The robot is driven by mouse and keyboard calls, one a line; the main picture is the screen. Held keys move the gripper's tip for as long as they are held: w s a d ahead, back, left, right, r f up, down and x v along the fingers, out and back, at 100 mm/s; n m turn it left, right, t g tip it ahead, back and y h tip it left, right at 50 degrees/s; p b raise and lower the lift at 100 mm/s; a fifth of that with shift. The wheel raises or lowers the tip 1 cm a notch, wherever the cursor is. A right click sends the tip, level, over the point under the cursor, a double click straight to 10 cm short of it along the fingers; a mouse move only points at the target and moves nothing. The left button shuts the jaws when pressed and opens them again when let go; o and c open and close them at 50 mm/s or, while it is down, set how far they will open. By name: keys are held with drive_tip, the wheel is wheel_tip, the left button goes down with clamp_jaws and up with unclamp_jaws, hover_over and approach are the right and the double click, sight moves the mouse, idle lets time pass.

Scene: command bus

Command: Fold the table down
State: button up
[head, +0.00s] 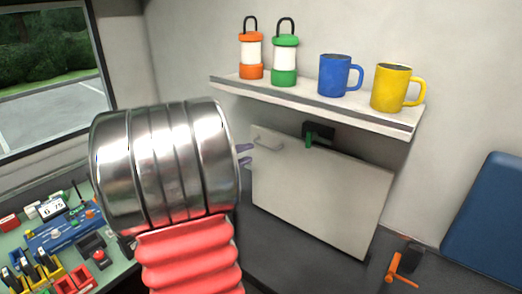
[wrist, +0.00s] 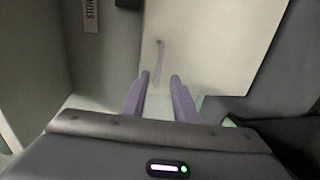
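The table is a pale flat panel (head: 325,195), upright against the wall below the shelf. It also fills the upper middle of the wrist view (wrist: 215,40). A small bar handle (head: 267,139) is on its upper left part; the handle shows in the wrist view (wrist: 159,60). A dark latch (head: 319,130) with a green tab (head: 309,141) sits at the panel's top edge. My gripper (wrist: 161,76) is open, its purple fingers pointing at the panel. The handle appears between the fingertips in the picture; I cannot tell whether they touch it. In the head view my arm hides most of the gripper.
A wall shelf (head: 310,103) above the panel holds an orange lantern (head: 251,55), a green lantern (head: 285,60), a blue mug (head: 334,76) and a yellow mug (head: 391,88). An orange crank (head: 397,270) is at lower right, a blue seat (head: 492,215) at right, a cluttered desk (head: 120,268) at left.

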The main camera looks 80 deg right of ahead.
sight(265, 146)
drive_tip(key=x, duration=0.9)
drive_tip(key=shift+c, duration=0.2)
clamp_jaws()
drive_tip(key=shift+f, duration=0.15)
idle(0.9)
